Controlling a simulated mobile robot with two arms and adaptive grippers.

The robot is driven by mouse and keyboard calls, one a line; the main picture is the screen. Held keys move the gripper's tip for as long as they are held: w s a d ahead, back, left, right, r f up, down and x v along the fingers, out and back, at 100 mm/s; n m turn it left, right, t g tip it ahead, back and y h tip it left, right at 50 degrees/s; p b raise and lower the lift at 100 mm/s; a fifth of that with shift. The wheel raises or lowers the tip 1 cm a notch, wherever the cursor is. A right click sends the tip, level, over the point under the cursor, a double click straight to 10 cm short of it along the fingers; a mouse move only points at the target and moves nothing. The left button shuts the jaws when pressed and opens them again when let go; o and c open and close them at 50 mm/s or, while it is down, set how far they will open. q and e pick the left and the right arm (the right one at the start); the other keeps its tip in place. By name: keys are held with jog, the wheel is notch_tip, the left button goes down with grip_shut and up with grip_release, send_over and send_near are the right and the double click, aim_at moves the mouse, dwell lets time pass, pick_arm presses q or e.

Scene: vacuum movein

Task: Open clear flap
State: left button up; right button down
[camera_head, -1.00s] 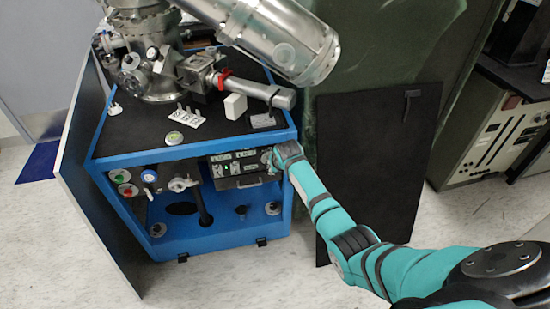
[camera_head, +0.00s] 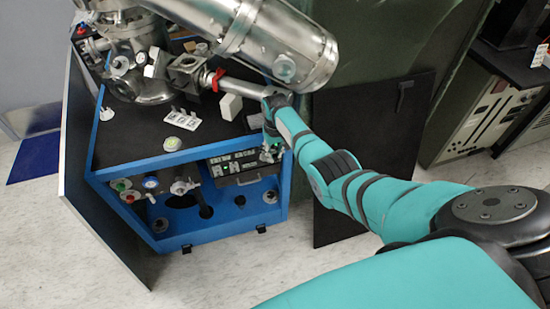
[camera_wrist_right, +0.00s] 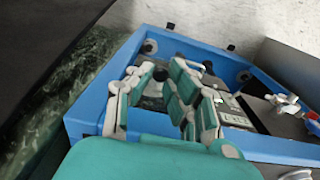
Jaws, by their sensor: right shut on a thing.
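The control panel (camera_head: 232,163) with lit displays is set in the front of the blue cart. The clear flap is hard to make out against it. My right gripper (camera_head: 271,148) is at the panel's right end, fingers pointing down. The right wrist view shows its teal-padded fingers (camera_wrist_right: 164,84) beside the panel (camera_wrist_right: 236,110) at the blue frame. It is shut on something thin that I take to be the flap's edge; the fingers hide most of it. My left gripper is not in view.
The blue cart (camera_head: 215,228) carries a metal vacuum chamber (camera_head: 150,85) and a thick steel cylinder (camera_head: 265,50) overhanging near my right wrist. Knobs and gauges (camera_head: 150,183) are left of the panel. A black board (camera_head: 370,140) stands to the right. Floor in front is clear.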

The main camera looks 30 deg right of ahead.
jog(key=shift+w+d+r+g+b, duration=0.1)
jog(key=shift+w+r+g+b, duration=0.2)
jog(key=shift+w+b, duration=0.1)
jog(key=shift+w+r, duration=0.1)
jog(key=shift+r, duration=0.15)
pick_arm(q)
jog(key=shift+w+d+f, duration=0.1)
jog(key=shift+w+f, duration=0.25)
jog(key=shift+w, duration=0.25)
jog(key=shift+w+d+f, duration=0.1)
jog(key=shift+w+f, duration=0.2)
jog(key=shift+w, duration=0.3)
